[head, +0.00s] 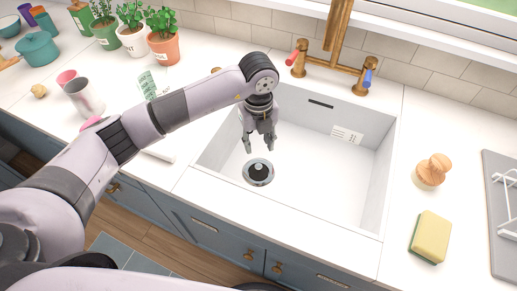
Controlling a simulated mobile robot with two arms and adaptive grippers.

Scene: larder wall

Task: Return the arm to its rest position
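My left arm comes in from the left and reaches over the white sink (330,190). My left gripper (259,147) points down inside the sink's left part, above and just behind the dark round drain (258,172). Its two fingers are apart and nothing shows between them. My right gripper is not in view.
A brass tap (338,45) with red and blue handles stands behind the sink. On the right are a yellow sponge (431,236), a wooden-handled brush (432,171) and a grey drying mat (503,215).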

